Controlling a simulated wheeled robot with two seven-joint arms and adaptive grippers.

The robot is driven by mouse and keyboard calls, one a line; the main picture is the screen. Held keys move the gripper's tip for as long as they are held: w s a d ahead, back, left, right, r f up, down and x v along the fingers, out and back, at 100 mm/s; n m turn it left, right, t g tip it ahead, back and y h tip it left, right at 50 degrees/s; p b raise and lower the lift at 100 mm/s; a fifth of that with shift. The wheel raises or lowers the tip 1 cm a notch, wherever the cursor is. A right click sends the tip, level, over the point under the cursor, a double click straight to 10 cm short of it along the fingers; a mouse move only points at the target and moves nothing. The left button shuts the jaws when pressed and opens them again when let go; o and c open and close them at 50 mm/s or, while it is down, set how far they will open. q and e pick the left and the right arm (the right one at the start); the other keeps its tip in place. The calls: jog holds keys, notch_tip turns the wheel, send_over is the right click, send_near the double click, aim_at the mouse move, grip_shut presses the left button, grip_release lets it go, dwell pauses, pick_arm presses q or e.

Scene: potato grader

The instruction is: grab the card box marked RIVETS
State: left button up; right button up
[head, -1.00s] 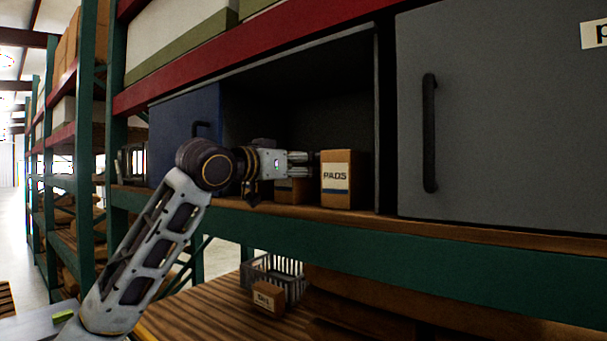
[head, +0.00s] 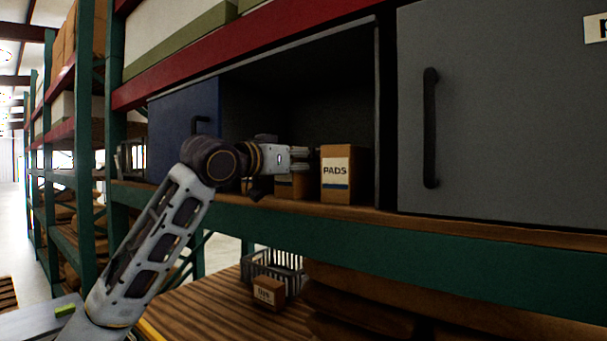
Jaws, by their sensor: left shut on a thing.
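My left gripper (head: 299,159) is inside the open cabinet bay, its fingers pointing right. It is shut on a brown card box (head: 286,188), which shows partly below the fingers. The gripper covers much of this box, and the little of its label that shows cannot be read, so I cannot tell if it says RIVETS. A card box marked PADS (head: 337,174) stands upright just to its right. My right gripper is not in view.
A blue door (head: 170,140) stands at the bay's left and a closed grey door (head: 500,110) at its right. On the lower wooden level are a grey crate (head: 262,262) and a small labelled card box (head: 268,291). A green beam (head: 400,247) runs below the bay.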

pick_arm(q)
jog(key=shift+r, duration=0.15)
dwell(0.3)
jog(key=shift+r+b, duration=0.6)
jog(key=shift+r, duration=4.3)
